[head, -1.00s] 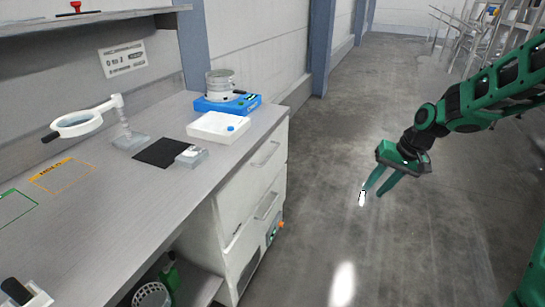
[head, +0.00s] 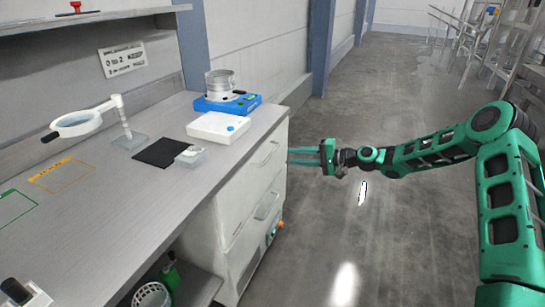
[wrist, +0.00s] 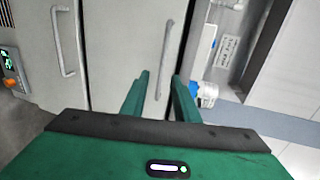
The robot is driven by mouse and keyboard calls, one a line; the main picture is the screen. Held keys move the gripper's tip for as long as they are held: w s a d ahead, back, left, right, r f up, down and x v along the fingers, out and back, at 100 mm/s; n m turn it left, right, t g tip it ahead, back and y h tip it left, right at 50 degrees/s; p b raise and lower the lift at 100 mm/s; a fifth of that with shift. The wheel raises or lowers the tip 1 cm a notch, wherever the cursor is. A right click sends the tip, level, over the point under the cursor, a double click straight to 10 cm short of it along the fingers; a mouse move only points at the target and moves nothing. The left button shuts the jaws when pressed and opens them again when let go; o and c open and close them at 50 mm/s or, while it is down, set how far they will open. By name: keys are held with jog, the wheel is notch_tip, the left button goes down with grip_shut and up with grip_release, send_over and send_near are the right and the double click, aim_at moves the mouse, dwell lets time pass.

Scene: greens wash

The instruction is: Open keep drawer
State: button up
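A white drawer unit stands under the right end of the worktop. Its top drawer (head: 262,163) is shut, with a long grey handle (head: 266,154). The drawer below (head: 255,215) is also shut, with its own handle (head: 267,203). I cannot read which one is the keep drawer. My green gripper (head: 297,156) is open in front of the top drawer. In the wrist view, the top drawer's handle (wrist: 164,55) lies between the lines of my two fingers (wrist: 160,88), beyond their tips. I see no clear contact. The lower drawer's handle (wrist: 64,42) shows at the left.
On the worktop (head: 90,215) are a blue-based device (head: 228,104), a white box (head: 217,127), a black mat (head: 160,152) and a magnifier (head: 78,123). A panel with an orange knob (head: 279,224) is low on the unit. The floor (head: 340,240) in front is clear.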

aim_at(271, 154)
jog(key=x, duration=1.1)
jog(key=shift+w+r, duration=0.2)
jog(key=shift+r, duration=0.05)
